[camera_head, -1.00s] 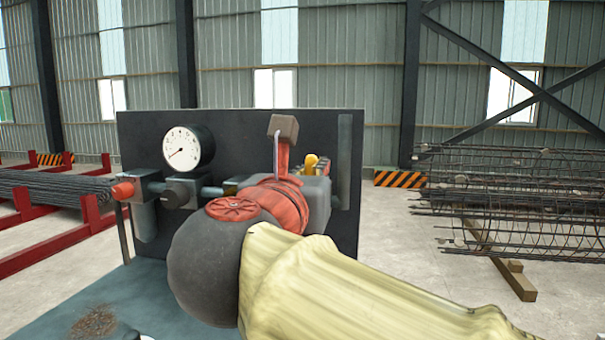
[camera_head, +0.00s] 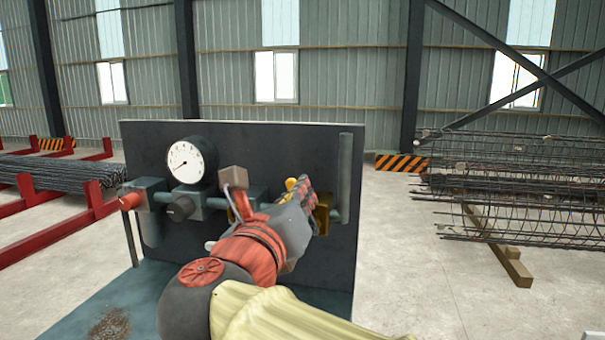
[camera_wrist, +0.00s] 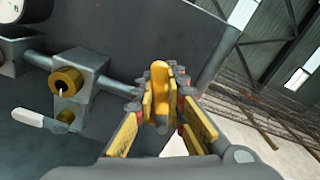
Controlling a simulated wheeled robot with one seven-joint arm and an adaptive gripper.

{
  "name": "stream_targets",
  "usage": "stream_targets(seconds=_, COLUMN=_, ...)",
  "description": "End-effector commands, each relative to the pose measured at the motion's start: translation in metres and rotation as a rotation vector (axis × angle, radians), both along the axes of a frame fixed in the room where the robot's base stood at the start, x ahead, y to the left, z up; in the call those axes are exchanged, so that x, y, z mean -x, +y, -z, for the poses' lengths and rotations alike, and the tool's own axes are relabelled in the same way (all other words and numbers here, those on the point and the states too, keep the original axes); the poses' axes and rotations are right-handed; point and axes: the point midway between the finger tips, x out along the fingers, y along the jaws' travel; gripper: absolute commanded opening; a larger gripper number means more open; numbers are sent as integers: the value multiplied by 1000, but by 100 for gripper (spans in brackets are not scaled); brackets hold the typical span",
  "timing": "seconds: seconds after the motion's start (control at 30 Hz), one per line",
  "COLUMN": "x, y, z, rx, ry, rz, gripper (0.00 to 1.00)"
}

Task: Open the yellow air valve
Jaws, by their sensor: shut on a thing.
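The yellow air valve (camera_wrist: 160,85) shows in the wrist view as an upright rounded yellow handle between my fingers. My gripper (camera_wrist: 161,92) is shut on it, with one yellow-padded finger on each side. In the head view my gripper (camera_head: 302,187) is at the right part of the dark panel, and a small yellow part of the valve (camera_head: 291,184) shows by the fingertips. The valve's base and its joint with the pipe are mostly hidden by the fingers.
The dark panel (camera_head: 280,145) carries a round gauge (camera_head: 191,160) and grey pipework. In the wrist view, a brass fitting (camera_wrist: 68,80) and a white lever (camera_wrist: 40,119) are left of my gripper. Rebar cages (camera_head: 520,190) stand at the right, beyond open floor.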

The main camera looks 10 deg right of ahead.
Motion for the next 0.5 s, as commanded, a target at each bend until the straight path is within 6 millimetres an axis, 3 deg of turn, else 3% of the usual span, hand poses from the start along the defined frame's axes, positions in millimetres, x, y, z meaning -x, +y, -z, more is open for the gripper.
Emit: stream_targets(seconds=0.5, x=-4, y=11, z=6, rx=198, ry=81, rz=-1, gripper=0)
